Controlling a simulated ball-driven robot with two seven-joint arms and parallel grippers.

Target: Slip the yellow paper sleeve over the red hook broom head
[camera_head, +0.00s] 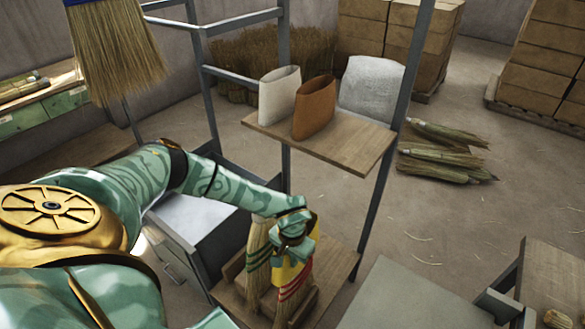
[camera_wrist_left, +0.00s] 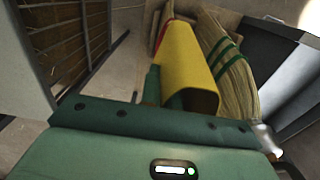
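The yellow paper sleeve (camera_head: 283,272) is at the lower rack board, under my left gripper (camera_head: 292,238). In the left wrist view the yellow sleeve (camera_wrist_left: 190,60) stretches away from the gripper, which appears shut on it; the fingertips are mostly hidden. A red-banded broom head (camera_head: 292,289) is right beside and below the sleeve. Red also shows along the sleeve's edge in the wrist view; how far the sleeve covers the head I cannot tell. A green-banded broom head (camera_head: 258,262) stands to the left; it also shows in the wrist view (camera_wrist_left: 232,68). My right gripper is out of view.
Broom bundles (camera_head: 440,155) lie on the floor.

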